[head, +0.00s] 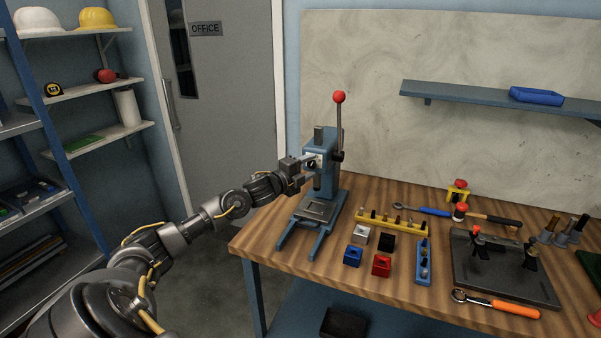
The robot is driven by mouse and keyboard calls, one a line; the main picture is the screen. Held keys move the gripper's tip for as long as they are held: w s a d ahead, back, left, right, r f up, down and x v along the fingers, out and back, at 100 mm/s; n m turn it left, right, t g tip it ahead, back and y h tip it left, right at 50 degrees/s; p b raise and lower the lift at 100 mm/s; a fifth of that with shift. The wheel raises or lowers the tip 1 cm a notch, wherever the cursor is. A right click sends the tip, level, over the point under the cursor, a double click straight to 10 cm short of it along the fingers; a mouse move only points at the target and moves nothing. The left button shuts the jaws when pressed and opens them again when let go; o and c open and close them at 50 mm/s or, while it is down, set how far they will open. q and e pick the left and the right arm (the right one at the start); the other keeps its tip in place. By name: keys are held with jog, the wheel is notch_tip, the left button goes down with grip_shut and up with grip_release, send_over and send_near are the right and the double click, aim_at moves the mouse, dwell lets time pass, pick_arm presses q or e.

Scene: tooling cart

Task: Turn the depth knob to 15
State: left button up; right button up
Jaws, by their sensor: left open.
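A blue bench press (321,146) stands at the left end of the wooden bench, with a lever topped by a red ball (339,97). The small dark depth knob (312,164) shows on the front of its head, beside a pale plate. My left gripper (309,168) is at the front of the press head, with its fingers open on either side of the knob. I cannot tell whether the fingers touch the knob. The knob's setting is too small to read. My right gripper is not in view.
On the wooden bench (384,278), a yellow rack (392,222), several coloured blocks, a blue rack (423,262) and a dark fixture plate (500,275) stand right of the press. A blue wall shelf (470,95) hangs behind. Shelving with hard hats is at left.

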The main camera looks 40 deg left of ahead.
pick_arm(q)
jog(key=s+b, duration=0.3)
jog(key=s, duration=0.7)
jog(key=shift+s+a, duration=0.25)
jog(key=shift+a, duration=0.05)
